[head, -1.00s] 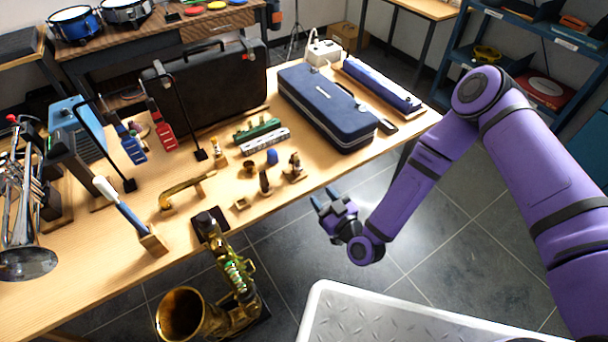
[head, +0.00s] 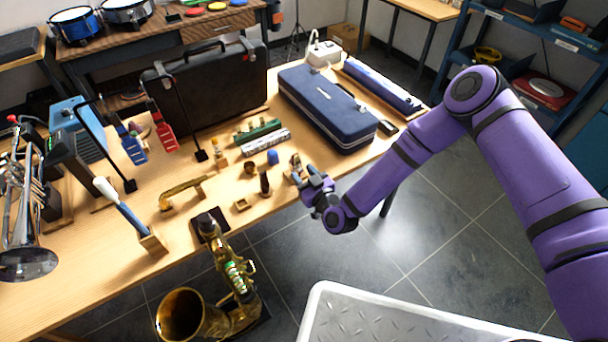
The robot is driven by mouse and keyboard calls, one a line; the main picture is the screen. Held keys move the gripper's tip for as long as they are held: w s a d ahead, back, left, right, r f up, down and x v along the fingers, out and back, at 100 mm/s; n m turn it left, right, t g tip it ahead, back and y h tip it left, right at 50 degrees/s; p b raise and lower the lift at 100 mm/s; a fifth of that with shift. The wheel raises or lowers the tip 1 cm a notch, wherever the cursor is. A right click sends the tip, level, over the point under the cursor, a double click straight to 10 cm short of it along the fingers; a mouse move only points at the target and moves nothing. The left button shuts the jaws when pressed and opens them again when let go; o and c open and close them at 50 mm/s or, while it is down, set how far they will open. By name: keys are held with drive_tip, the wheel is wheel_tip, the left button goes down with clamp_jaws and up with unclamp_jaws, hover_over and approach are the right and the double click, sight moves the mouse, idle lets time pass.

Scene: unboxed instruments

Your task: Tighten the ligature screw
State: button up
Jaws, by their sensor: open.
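A small upright piece with brassy and dark parts on a small base (head: 295,163) stands near the front edge of the wooden table. It may be the mouthpiece with its ligature, but the screw is too small to make out. My gripper (head: 305,177) is open and empty, just in front of this piece at the table's edge. Its fingers overlap the base in the picture, so I cannot tell whether they touch. A dark upright piece (head: 265,181) stands to the left, with a blue cap (head: 272,157) behind it.
A blue case (head: 325,105) and a black case (head: 205,85) stand behind on the table. A green harmonica-like block (head: 257,131) and a silver one (head: 265,142) lie nearer. A brass saxophone (head: 235,275) stands in front of the table.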

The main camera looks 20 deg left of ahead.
drive_tip(key=shift+c, duration=0.3)
clamp_jaws()
drive_tip(key=shift+m, duration=0.3)
drive_tip(key=m, duration=0.3)
drive_tip(key=shift+m, duration=0.4)
drive_tip(key=m, duration=0.4)
drive_tip(key=shift+m, duration=0.3)
drive_tip(key=m, duration=1.3)
drive_tip(key=shift+s+r, duration=0.1)
drive_tip(key=shift+m, duration=0.4)
